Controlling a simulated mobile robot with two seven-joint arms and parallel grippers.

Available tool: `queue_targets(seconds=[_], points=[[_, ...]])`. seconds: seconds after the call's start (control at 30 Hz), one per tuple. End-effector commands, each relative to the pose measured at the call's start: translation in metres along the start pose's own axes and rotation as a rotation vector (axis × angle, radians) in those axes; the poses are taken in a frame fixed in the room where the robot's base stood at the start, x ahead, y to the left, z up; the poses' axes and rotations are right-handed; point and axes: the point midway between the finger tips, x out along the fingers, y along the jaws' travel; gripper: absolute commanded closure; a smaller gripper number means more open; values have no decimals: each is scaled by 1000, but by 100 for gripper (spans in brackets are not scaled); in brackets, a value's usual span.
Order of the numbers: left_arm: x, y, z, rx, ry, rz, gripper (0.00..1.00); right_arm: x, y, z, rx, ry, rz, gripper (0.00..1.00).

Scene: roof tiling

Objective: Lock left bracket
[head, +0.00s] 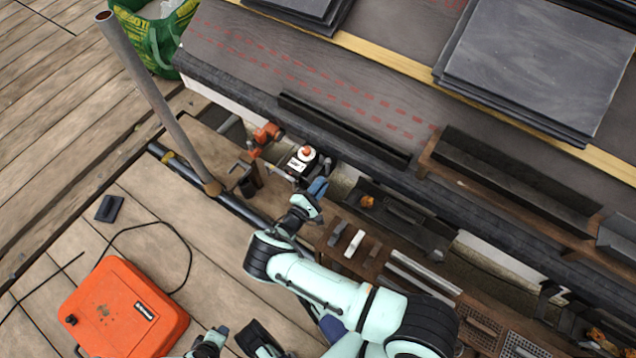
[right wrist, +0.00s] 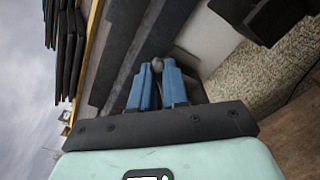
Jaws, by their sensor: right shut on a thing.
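My right gripper (head: 318,187) is at the eave, just below a black-and-white device with an orange top (head: 305,158). In the right wrist view its blue fingers (right wrist: 157,85) are closed around a small grey rounded knob (right wrist: 157,63), beside the dark roof edge. The fingers hide most of the knob, and I cannot tell what it joins to. An orange fitting (head: 267,132) sits at the eave to the left of the device. I cannot tell for sure which part is the left bracket.
A grey pole (head: 155,100) stands left of the eave. An orange case (head: 125,310) lies on the deck with a black cable. Slate stacks (head: 540,55) lie on the roof. A dark trough (head: 390,215) and wooden tool tray (head: 350,245) are right of the gripper.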

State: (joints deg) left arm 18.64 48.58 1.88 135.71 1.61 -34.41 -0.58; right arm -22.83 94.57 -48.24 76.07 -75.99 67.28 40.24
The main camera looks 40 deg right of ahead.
Motion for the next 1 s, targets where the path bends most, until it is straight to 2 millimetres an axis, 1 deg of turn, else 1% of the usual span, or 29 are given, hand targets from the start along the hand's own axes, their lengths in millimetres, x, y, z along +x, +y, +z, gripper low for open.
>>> queue_targets(seconds=[0.23,0.5,0.8,1.0], points=[[-3,4,-5,4,14,6,57,-1,-10,-2,231,4,0,100],[-4,4,-2,4,6,6,57,-1,-19,-5,466,4,-1,100],[-4,4,-2,4,6,6,57,-1,-24,-9,645,4,-1,100],[-4,4,-2,4,6,6,57,-1,-26,-11,702,4,-1,100]])
